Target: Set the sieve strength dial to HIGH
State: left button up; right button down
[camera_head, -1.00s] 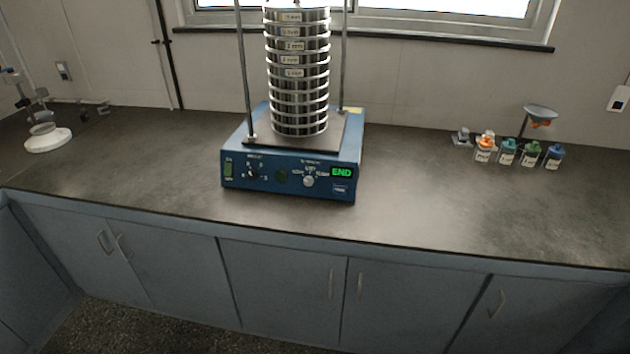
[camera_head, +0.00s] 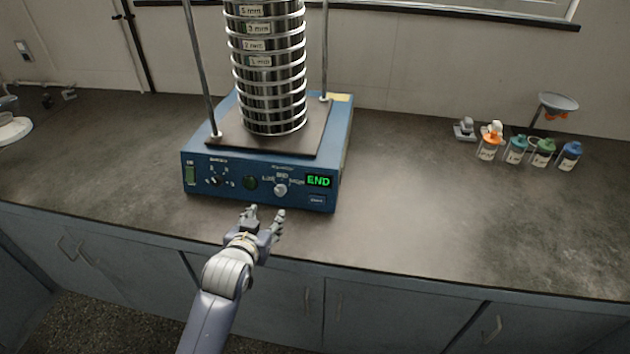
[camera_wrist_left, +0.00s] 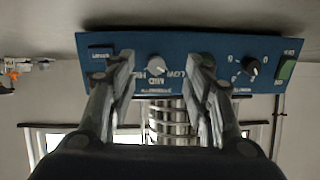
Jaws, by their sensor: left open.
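The blue sieve shaker (camera_head: 262,172) stands on the counter with a stack of metal sieves on it. Its silver strength dial (camera_head: 281,190) sits on the front panel, under the LOW, MID and HIGH marks. I cannot tell for sure which mark it points to. My left gripper (camera_head: 264,214) is open and empty, just in front of and below the panel. In the left wrist view, where the panel appears upside down, the dial (camera_wrist_left: 156,67) shows between the two fingers, apart from them. My right gripper is not in view.
A black knob (camera_head: 215,180) and a green switch (camera_head: 191,175) are left of the dial. The green END display (camera_head: 319,181) is to its right. Several small bottles (camera_head: 515,150) stand at the right. The counter (camera_head: 420,220) between is clear.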

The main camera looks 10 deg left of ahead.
aim_at(280, 192)
pick_arm(q)
jog(key=shift+w+d+f, duration=0.1)
jog(key=shift+w+f, duration=0.15)
jog(key=shift+w, duration=1.6)
jog(key=shift+w+d+f, duration=0.1)
jog(key=shift+w+f, duration=0.2)
jog(key=shift+w, duration=1.55)
jog(key=shift+w+d+f, duration=0.1)
jog(key=shift+w+f, duration=0.15)
jog(key=shift+w, duration=1.6)
jog(key=shift+t, duration=0.3)
jog(key=c, duration=1.1)
